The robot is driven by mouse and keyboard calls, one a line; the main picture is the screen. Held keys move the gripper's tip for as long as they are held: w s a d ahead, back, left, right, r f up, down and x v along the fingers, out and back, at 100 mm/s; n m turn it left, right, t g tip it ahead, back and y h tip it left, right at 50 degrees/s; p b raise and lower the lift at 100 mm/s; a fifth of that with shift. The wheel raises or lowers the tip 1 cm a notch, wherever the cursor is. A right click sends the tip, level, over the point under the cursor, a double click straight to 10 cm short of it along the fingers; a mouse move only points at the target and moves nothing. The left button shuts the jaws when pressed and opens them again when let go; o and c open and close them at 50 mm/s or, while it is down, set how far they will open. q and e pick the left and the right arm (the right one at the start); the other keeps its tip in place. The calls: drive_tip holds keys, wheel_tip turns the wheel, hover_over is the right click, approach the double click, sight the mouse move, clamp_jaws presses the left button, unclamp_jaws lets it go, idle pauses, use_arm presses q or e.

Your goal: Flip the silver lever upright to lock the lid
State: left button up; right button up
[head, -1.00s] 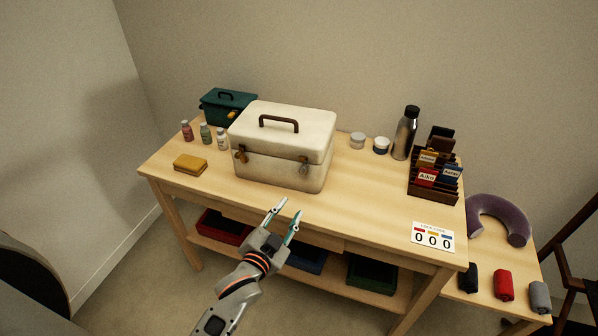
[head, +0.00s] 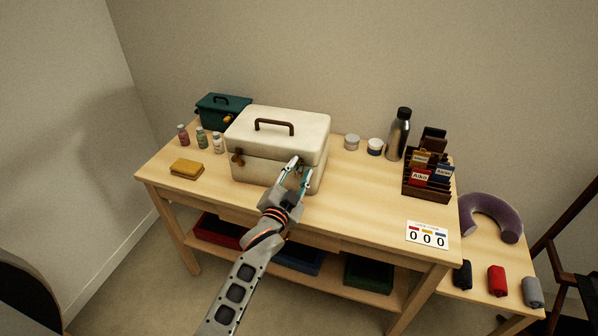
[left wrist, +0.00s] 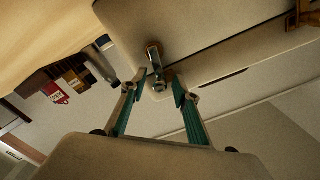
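A cream case (head: 265,170) with a brown handle stands on the table, its lid down. The silver lever (left wrist: 157,73) is on the case's front, at the right latch in the head view. In the left wrist view it hangs from a brownish mount at the lid seam. My left gripper (head: 302,168) is at the case's front right; it also shows in the left wrist view (left wrist: 158,83). It is open, with one teal-padded finger on each side of the lever. I cannot tell whether either finger touches it. A brass latch (head: 237,159) is at the front left. My right gripper is not in view.
A teal box (head: 222,111) and small bottles (head: 201,138) stand left of the case. Jars (head: 375,147), a dark bottle (head: 399,135) and a card rack (head: 425,190) stand to the right. A yellow sponge-like block (head: 187,169) lies front left.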

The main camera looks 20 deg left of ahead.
use_arm(q)
clamp_jaws()
drive_tip(key=shift+a, duration=0.1)
idle(1.2)
unclamp_jaws()
drive_tip(key=shift+s, duration=0.15)
drive_tip(key=s, duration=1.1)
drive_tip(key=shift+s+a, duration=0.15)
drive_tip(key=shift+s, duration=0.25)
